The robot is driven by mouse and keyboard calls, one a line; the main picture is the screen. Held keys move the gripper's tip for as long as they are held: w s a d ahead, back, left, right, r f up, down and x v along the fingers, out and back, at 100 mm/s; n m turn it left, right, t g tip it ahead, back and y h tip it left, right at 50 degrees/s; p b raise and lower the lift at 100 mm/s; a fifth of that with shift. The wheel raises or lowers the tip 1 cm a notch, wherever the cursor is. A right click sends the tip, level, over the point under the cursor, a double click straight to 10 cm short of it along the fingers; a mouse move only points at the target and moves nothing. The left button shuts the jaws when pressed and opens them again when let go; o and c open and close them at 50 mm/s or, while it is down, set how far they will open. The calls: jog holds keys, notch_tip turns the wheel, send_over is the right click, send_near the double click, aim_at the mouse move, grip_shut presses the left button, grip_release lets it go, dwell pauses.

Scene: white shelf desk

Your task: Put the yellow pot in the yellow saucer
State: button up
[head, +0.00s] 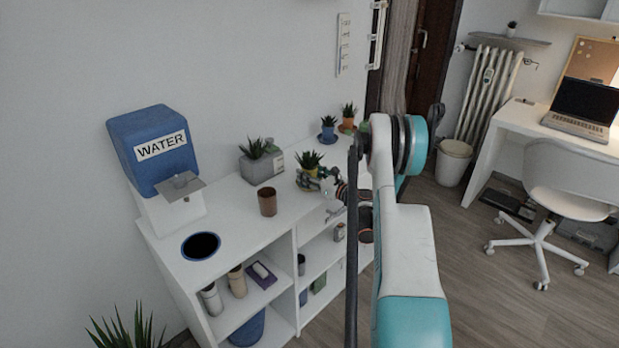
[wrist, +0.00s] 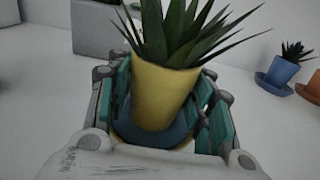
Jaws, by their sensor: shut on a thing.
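My gripper (head: 322,178) is shut on the pot, with one teal-lined finger on each side in the wrist view (wrist: 162,105). A yellowish edge, seemingly the yellow saucer (head: 301,184), shows low beside the pot and fingers. Most of it is hidden, and I cannot tell whether the pot's base touches it.
A grey planter (head: 262,166) and a brown cup (head: 267,202) stand left of the pot. A blue pot (head: 328,132) on a blue saucer and an orange pot (head: 347,125) stand behind it. A blue water dispenser (head: 153,150) is at the far left.

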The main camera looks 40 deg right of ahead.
jog(key=shift+f, duration=0.15)
jog(key=o, duration=1.2)
jog(key=shift+s, duration=0.2)
jog(key=s+p, duration=0.2)
jog(key=s, duration=0.9)
jog(key=shift+s+d, duration=0.35)
jog(key=shift+d, duration=0.1)
jog(key=shift+w+r, duration=0.1)
jog(key=shift+r, duration=0.1)
